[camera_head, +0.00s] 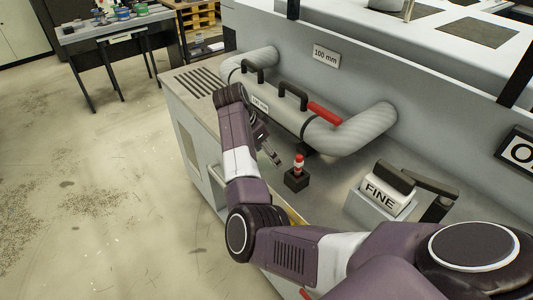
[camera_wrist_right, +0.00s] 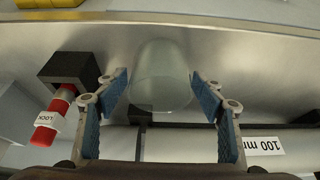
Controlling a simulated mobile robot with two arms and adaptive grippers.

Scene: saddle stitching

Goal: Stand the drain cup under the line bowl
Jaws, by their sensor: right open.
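A clear, pale cup-shaped vessel (camera_wrist_right: 160,76), which looks like the drain cup, is between the two spread fingers of my right gripper in the right wrist view. Gaps show on both sides of it. My right gripper (camera_head: 270,156) is open beside the front of the grey pipe line (camera_head: 345,130) in the head view. The vessel is hidden by my arm and gripper there. The line also shows in the wrist view. I cannot make out a separate line bowl. My left gripper is not in view.
A red-topped lock on a black block (camera_head: 297,179) stands close to the right of the gripper. A box marked FINE (camera_head: 379,194) is further right. A slotted grate (camera_head: 196,84) lies at the bench's left end. Black handles and a red lever (camera_head: 325,113) top the line.

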